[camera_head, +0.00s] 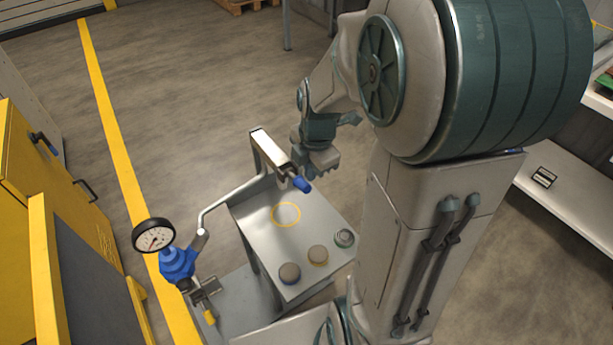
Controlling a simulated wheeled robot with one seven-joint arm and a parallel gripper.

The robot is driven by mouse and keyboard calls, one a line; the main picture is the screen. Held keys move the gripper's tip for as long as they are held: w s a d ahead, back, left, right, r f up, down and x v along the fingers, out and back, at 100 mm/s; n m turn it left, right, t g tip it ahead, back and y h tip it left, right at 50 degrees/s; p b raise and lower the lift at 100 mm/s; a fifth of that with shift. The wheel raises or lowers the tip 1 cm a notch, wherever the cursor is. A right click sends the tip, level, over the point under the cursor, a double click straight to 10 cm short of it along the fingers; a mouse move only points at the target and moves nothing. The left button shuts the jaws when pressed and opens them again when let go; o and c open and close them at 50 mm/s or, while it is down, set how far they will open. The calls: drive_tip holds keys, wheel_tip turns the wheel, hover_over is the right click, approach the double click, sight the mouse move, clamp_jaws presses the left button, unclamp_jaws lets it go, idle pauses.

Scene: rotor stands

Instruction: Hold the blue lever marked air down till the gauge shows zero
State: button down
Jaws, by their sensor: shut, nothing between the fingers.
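A round white gauge (154,236) with a dark rim sits on a blue fitting (177,264) at the left of a grey stand. Its red needle shows, but the figures are too small to read. A short blue handle end (301,185) sticks out below a pale arm (270,151) above the stand's plate. No "air" marking is legible, so I cannot confirm that this is the lever. My gripper (322,163) is shut and empty, just right of the pale arm and a little behind the blue end. It looks apart from the blue end; its fingertips are small here.
The stand's plate (262,231) bears a yellow ring and several round knobs near its front edge. A small yellow-tipped handle (209,317) hangs below the blue fitting. A yellow cabinet (22,165) stands left, a pale shelf (575,205) right. Open floor lies behind.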

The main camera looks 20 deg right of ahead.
wheel_tip(320, 180, up, 6)
drive_tip(key=s, duration=0.1)
drive_tip(key=shift+s+d, duration=0.1)
drive_tip(key=shift+d, duration=0.05)
idle(0.4)
drive_tip(key=shift+r+p, duration=0.1)
drive_tip(key=shift+p, duration=0.2)
drive_tip(key=s+a+r+m+p, duration=0.2)
drive_tip(key=s+r+m+p, duration=0.1)
drive_tip(key=m, duration=0.7)
drive_tip(key=s+a+r+m+t+p, duration=0.1)
drive_tip(key=s+r+m+p, duration=0.3)
drive_tip(key=m, duration=0.7)
drive_tip(key=shift+s+a+r, duration=0.8)
drive_tip(key=shift+s+r, duration=0.3)
drive_tip(key=shift+s, duration=0.6)
